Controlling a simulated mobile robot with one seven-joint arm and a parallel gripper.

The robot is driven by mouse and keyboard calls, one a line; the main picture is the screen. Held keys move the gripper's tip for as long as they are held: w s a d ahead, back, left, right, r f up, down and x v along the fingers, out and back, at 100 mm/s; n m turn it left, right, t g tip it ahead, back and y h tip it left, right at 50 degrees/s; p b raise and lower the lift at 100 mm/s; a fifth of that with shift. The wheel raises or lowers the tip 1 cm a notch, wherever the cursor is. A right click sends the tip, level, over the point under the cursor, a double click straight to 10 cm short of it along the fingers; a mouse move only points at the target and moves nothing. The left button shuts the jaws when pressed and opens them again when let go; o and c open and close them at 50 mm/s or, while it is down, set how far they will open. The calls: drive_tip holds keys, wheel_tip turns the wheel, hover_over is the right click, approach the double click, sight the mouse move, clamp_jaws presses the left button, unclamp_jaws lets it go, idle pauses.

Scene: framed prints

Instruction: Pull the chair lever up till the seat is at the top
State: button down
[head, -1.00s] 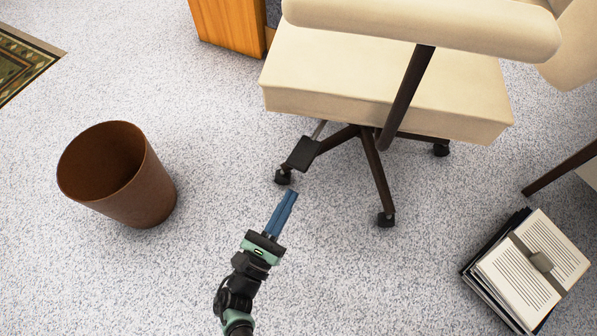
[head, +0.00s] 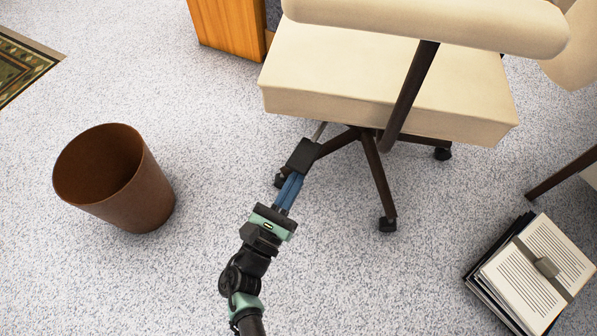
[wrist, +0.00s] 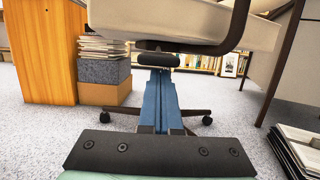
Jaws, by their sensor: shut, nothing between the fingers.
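The cream office chair (head: 370,80) stands on a dark base with casters. Its lever, a thin metal rod with a dark flat paddle (head: 303,154), sticks out below the left side of the seat. My gripper (head: 294,178) has its blue fingers shut with nothing between them. In the head view the fingertips reach the near end of the paddle and seem to lie under it. In the wrist view the paddle (wrist: 158,59) is just beyond and above the fingertips (wrist: 157,74). I cannot tell whether they touch.
A brown waste bin (head: 115,180) stands on the carpet to the left. A strapped stack of papers (head: 530,272) lies at the lower right. A wooden cabinet (head: 228,22) is behind the chair.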

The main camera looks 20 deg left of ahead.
sight(301, 164)
drive_tip(key=shift+r, duration=0.1)
wheel_tip(301, 164, up, 3)
drive_tip(key=p, duration=0.5)
drive_tip(key=shift+s+f+g, duration=0.1)
drive_tip(key=shift+f+g, duration=0.1)
drive_tip(key=shift+g, duration=0.2)
wheel_tip(301, 164, up, 5)
drive_tip(key=g+p, duration=0.2)
drive_tip(key=p, duration=0.9)
drive_tip(key=shift+g, duration=0.3)
drive_tip(key=shift+f, duration=0.2)
idle(3.7)
wheel_tip(301, 164, down, 4)
drive_tip(key=b, duration=0.3)
drive_tip(key=shift+s+b, duration=0.1)
drive_tip(key=shift+b, duration=0.3)
drive_tip(key=s+f+p, duration=0.1)
drive_tip(key=s+p, duration=0.2)
drive_tip(key=s, duration=0.7)
drive_tip(key=shift+a+f, duration=0.3)
drive_tip(key=shift+a, duration=0.05)
